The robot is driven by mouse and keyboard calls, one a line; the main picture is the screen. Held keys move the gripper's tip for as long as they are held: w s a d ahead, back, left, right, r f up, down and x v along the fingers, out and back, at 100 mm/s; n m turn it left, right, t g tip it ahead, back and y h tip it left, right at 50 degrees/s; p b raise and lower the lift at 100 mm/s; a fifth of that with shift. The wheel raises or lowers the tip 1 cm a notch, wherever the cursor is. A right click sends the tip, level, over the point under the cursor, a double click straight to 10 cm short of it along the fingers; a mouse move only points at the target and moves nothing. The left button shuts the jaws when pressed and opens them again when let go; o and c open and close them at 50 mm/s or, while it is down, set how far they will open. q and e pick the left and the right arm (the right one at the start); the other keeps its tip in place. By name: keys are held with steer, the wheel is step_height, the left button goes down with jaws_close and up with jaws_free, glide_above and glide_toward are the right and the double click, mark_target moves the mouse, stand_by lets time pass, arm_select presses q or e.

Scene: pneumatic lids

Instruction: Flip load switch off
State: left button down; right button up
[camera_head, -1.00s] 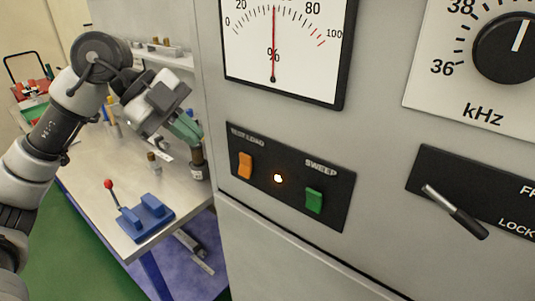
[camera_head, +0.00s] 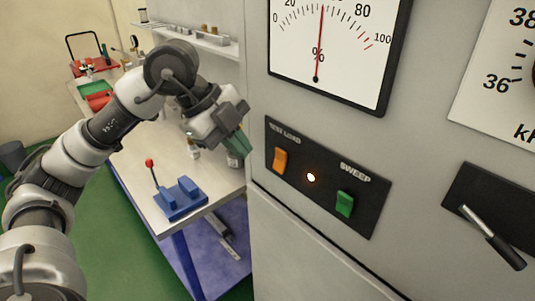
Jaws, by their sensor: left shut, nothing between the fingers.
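The load switch (camera_head: 280,160) is an orange rocker under the TEST LOAD label, at the left end of a black switch plate (camera_head: 328,192) on the grey cabinet front. A small round lamp (camera_head: 311,177) glows beside it, and a green SWEEP rocker (camera_head: 345,204) is farther right. My left gripper (camera_head: 241,148) has greenish fingers and is shut and empty. It appears just left of the switch plate, near the cabinet's left edge, and apart from the load switch. Which way the rocker is tipped is hard to tell. My right gripper is out of view.
A dial meter (camera_head: 330,50) is above the plate, and a silver lever (camera_head: 492,238) is at the right. A shelf (camera_head: 190,37) is above the bench.

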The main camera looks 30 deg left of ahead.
mark_target(278, 171)
arm_select(q)
steer(key=w+d+f+p, duration=0.2)
steer(key=w+f, duration=0.1)
steer(key=w+d+f+p, duration=0.1)
steer(key=shift+w+f, duration=0.35)
